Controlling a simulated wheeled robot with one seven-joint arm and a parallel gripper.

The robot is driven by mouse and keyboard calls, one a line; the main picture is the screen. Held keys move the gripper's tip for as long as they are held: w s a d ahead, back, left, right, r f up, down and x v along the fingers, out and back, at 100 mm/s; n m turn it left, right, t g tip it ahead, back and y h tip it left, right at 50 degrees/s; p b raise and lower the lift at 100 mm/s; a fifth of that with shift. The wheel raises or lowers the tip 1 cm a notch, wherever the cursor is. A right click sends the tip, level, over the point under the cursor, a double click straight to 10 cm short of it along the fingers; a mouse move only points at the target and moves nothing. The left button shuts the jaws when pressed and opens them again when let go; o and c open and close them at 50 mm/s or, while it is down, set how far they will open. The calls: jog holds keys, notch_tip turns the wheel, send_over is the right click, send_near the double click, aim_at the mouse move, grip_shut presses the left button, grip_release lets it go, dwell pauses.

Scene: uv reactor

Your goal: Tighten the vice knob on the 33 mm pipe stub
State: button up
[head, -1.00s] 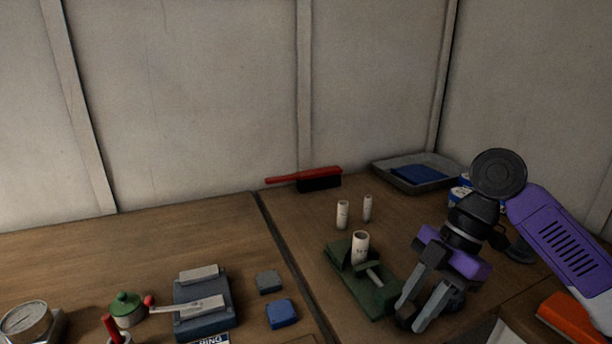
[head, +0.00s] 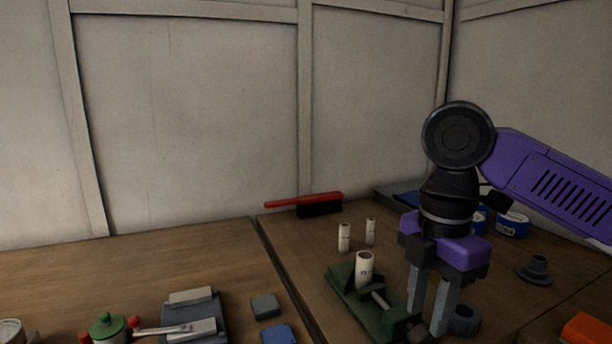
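The green vice (head: 343,285) stands on the right bench. A wide pale pipe stub (head: 364,268) with dark markings stands upright in it. A light screw rod (head: 381,300) runs from the vice toward the lower right. A dark knob-like part (head: 416,335) shows at that end, partly hidden by a finger and cut by the frame edge. My gripper (head: 428,318) points down at this end, its two grey fingers apart with a gap between them. Whether the fingers touch the knob is hidden.
Two thinner pale stubs (head: 344,238) (head: 370,232) stand behind the vice. A grey ring (head: 465,320) lies close right of my fingers. Blue tins (head: 512,225) and a dark funnel-shaped piece (head: 537,270) stand farther right.

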aim_at(424, 328)
notch_tip(424, 328, up, 4)
jog(key=shift+f+p, duration=0.2)
jog(key=shift+p, duration=0.15)
jog(key=w+a+t+y, duration=0.1)
jog(key=w+a, duration=0.1)
jog(key=w+a+m+t, duration=0.1)
jog(key=w+a, duration=0.1)
jog(key=shift+w+a+r+m+t+y, duration=0.1)
jog(key=shift+w+r+m+t+y, duration=0.1)
jog(key=shift+w+m+t+y, duration=0.15)
jog(key=w+a+r+m+t+y+p, duration=0.2)
jog(key=w+a+r+m+t+y, duration=0.4)
jog(key=a+r+t+y, duration=0.4)
jog(key=shift+w+a+r+m+t+y, duration=0.35)
jog(key=shift+w+a+r, duration=0.05)
jog(key=shift+a+r, duration=0.75)
